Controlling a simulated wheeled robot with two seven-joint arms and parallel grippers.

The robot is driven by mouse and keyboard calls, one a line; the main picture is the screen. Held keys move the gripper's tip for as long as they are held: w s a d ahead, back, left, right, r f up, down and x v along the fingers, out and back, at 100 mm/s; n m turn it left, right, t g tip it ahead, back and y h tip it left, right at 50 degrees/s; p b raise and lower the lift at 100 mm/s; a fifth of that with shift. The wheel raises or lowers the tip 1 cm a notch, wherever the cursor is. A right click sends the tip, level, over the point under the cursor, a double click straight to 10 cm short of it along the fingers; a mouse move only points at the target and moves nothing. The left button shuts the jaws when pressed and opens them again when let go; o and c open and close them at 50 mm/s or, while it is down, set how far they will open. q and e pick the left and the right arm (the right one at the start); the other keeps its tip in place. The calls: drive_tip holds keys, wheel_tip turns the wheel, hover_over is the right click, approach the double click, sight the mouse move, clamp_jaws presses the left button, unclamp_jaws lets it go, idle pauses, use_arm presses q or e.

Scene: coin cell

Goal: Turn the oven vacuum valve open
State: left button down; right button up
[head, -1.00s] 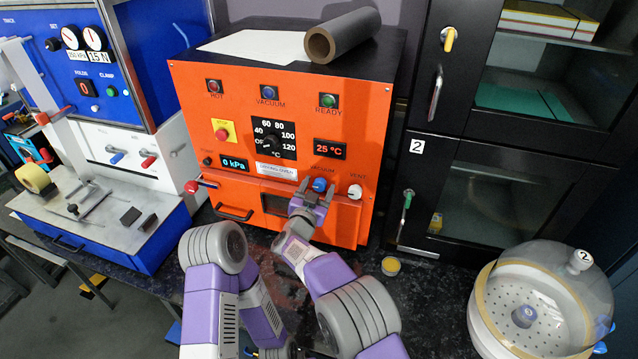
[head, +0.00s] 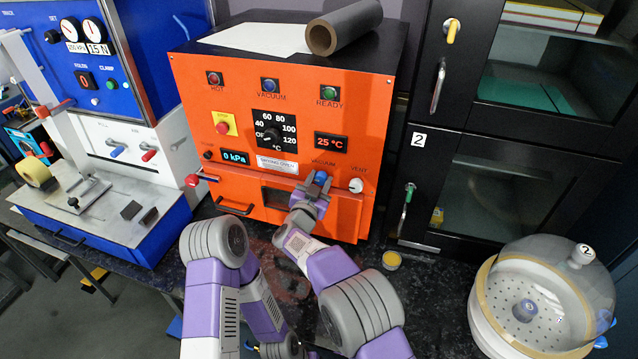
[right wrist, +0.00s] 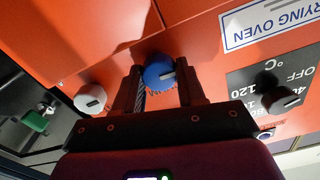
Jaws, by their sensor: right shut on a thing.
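The orange drying oven (head: 240,100) stands on the dark bench, with its blue vacuum valve knob (head: 320,177) low on the front panel. My right gripper (head: 315,188) reaches up to the panel and is shut on this blue knob. In the right wrist view the blue knob (right wrist: 158,73) sits between the tips of the two dark fingers (right wrist: 160,85), and a pale mark shows on its face. The pressure display (head: 235,158) reads 0 kPa. My left gripper is not in view.
A white vent knob (head: 356,185) sits just right of the blue knob. A red-tipped lever (head: 192,180) is at the oven's lower left. A black cabinet (head: 490,160) is to the right, and a domed desiccator (head: 540,295) stands at the lower right.

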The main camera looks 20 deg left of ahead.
drive_tip(key=shift+f+m+b, duration=0.1)
drive_tip(key=shift+m+b, duration=0.5)
drive_tip(key=shift+b, duration=0.05)
drive_tip(key=m+b, duration=0.7)
drive_tip(key=shift+d+f, duration=0.1)
drive_tip(key=shift+d, duration=0.05)
drive_tip(key=m+b, duration=0.4)
drive_tip(key=shift+m, duration=0.3)
drive_tip(key=m+b, duration=0.2)
drive_tip(key=m, duration=0.1)
drive_tip(key=shift+m+b, duration=0.6)
drive_tip(key=shift+m, duration=0.2)
drive_tip(key=shift+r, duration=0.2)
drive_tip(key=o, duration=1.1)
drive_tip(key=shift+c, duration=0.2)
drive_tip(key=shift+f, duration=0.1)
drive_tip(key=shift+f, duration=0.1)
